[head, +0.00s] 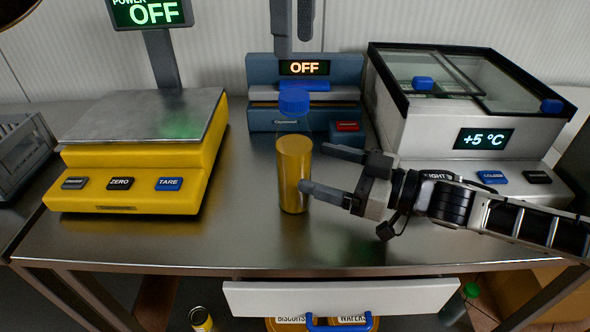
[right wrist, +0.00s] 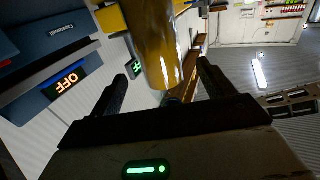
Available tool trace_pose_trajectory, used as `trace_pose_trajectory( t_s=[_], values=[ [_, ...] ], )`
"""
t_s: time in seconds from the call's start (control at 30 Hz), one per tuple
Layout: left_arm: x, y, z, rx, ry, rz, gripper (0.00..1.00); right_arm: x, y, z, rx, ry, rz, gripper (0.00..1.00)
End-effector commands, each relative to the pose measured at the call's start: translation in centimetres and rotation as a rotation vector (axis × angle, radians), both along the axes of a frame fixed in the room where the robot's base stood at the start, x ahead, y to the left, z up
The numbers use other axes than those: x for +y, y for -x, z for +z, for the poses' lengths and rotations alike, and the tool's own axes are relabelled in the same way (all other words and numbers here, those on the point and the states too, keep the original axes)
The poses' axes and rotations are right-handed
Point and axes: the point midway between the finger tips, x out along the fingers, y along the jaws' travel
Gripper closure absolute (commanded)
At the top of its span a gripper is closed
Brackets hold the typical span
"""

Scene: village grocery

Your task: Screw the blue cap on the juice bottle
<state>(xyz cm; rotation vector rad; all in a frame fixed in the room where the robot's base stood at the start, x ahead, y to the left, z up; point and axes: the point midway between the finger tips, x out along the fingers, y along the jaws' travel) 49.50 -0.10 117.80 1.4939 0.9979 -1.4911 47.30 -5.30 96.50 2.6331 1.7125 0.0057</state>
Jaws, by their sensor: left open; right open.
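The juice bottle (head: 294,180) stands upright on the steel counter, amber below with a clear upper part. The blue cap (head: 294,101) is at its top; whether it is threaded tight cannot be told. My right gripper (head: 332,172) is open, reaching in from the right, with one fingertip close by the bottle's lower right side. In the right wrist view the bottle (right wrist: 158,45) lies between and ahead of the open fingers (right wrist: 163,88). My left gripper (head: 294,42) is open at the top edge, fingers down, above the cap; its arm is out of frame.
A yellow scale (head: 130,165) stands left of the bottle. A blue-grey machine reading OFF (head: 260,70) is behind it. A glass-topped cooler (head: 440,130) stands at right. The counter front (head: 230,235) is clear. A white drawer (head: 340,297) hangs below its edge.

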Motion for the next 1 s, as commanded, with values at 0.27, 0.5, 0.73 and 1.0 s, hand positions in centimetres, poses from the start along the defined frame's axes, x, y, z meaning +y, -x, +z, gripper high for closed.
trace_pose_trajectory(
  t_s=[0.27,0.5,0.73,1.0],
  values=[
    [0.0,0.0,0.0,0.000,0.000,0.000,0.44,4.3,-1.7,0.1,0.001,-0.001,0.004,0.19],
    [0.0,0.0,0.0,0.000,0.000,0.000,0.44,5.5,-2.3,0.1,0.001,0.001,0.002,0.19],
    [0.0,0.0,0.0,0.000,0.000,0.000,0.44,5.5,-2.3,0.1,0.001,0.001,0.001,0.19],
    [0.0,0.0,0.0,0.000,0.000,0.000,0.44,5.5,-2.3,0.1,0.001,0.001,0.001,0.83]
  ],
)
